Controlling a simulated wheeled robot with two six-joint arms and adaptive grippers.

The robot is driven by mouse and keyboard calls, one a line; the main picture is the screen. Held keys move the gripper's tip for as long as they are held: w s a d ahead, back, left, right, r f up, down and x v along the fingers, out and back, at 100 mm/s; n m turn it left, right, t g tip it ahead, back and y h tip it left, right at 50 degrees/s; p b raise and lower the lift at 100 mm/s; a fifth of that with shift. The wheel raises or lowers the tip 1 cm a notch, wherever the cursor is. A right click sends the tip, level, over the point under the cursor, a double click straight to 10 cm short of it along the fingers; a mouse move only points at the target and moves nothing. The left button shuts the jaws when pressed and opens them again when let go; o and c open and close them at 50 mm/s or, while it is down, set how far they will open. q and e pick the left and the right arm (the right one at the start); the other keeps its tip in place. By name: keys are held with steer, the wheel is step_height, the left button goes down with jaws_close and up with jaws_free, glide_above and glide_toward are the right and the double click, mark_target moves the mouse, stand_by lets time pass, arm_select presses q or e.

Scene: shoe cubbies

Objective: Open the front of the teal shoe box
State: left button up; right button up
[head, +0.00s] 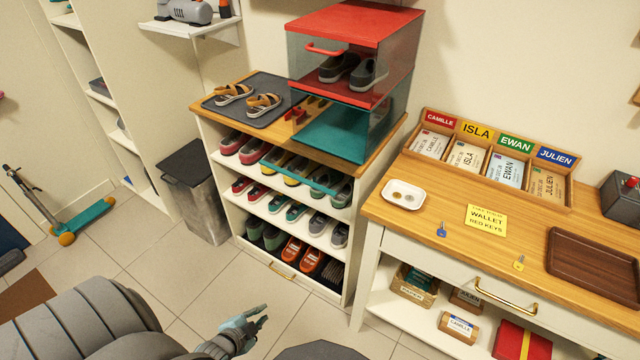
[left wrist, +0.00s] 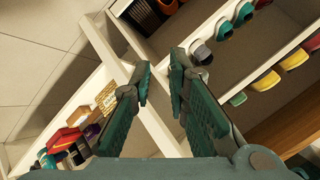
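The teal shoe box (head: 335,133) sits on the wooden top of the shoe cubby, directly under a red shoe box (head: 350,22). Its floor is teal and its sides are see-through. A thin teal strip with a handle-like piece (head: 325,188) shows below the box, before the top shoe row. It may be the box's front hanging down, but I cannot tell for sure. My left gripper (head: 262,314) is low over the floor, in front of the cubby and well below the box. The left wrist view shows its fingers (left wrist: 161,76) apart and empty. The right gripper is out of view.
The shoe cubby (head: 233,203) holds rows of shoes. A grey tray with sandals (head: 262,104) lies left of the boxes. A grey bin (head: 203,195) stands left of the cubby. A wooden-topped table (head: 410,225) stands to the right.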

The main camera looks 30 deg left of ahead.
arm_select(q)
steer(key=w+a+r+m+t, duration=0.3)
steer(key=w+r+m+t, duration=0.1)
steer(key=w+r, duration=0.5)
steer(key=m+t+h+b, duration=0.1)
steer(key=m+t, duration=0.5)
glide_toward(311, 168)
steer(key=s+f, duration=0.4)
steer(key=s, duration=0.2)
steer(key=w+b, duration=0.2)
steer(key=w, duration=0.2)
steer(key=w+r+b, duration=0.1)
steer(key=w, duration=0.3)
steer(key=w+a+r+b, duration=0.1)
steer(key=w+b, duration=0.1)
steer(key=w, duration=0.3)
steer(key=shift+a+b, duration=0.1)
steer(key=shift+b, duration=0.25)
steer(key=shift+w+r, duration=0.15)
steer(key=shift+w, duration=0.15)
jaws_close()
